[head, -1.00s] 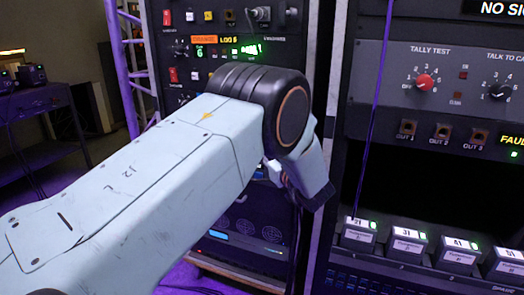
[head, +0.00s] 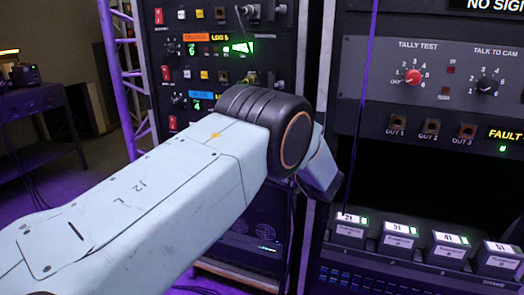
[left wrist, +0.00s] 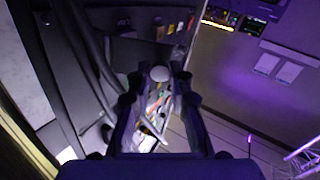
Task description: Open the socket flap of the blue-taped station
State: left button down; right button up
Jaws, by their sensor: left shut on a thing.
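My left arm crosses the head view, with its dark round joint (head: 265,130) in front of the left equipment rack. Its gripper tips are hidden there behind the arm. In the left wrist view my left gripper (left wrist: 160,84) is shut on a small pale rounded thing (left wrist: 160,73), which I cannot identify. The left rack has stacked rows with red switches; one row has an orange label (head: 197,38), and the row below has a blue label (head: 200,95). I cannot tell whether the blue is tape. No socket flap can be made out. My right gripper is not in view.
The right rack carries a grey knob panel (head: 430,75) and several small numbered boxes (head: 398,232) on a shelf. A purple cable (head: 361,100) hangs in front of it. A purple truss (head: 124,60) stands left of the left rack. Loose cables (left wrist: 150,125) show beyond my left gripper.

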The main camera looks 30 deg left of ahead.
pick_arm(q)
jog(key=c, duration=1.2)
grip_release()
jog(key=shift+r, duration=0.1)
notch_tip(320, 180, up, 10)
jog(key=shift+c, duration=0.4)
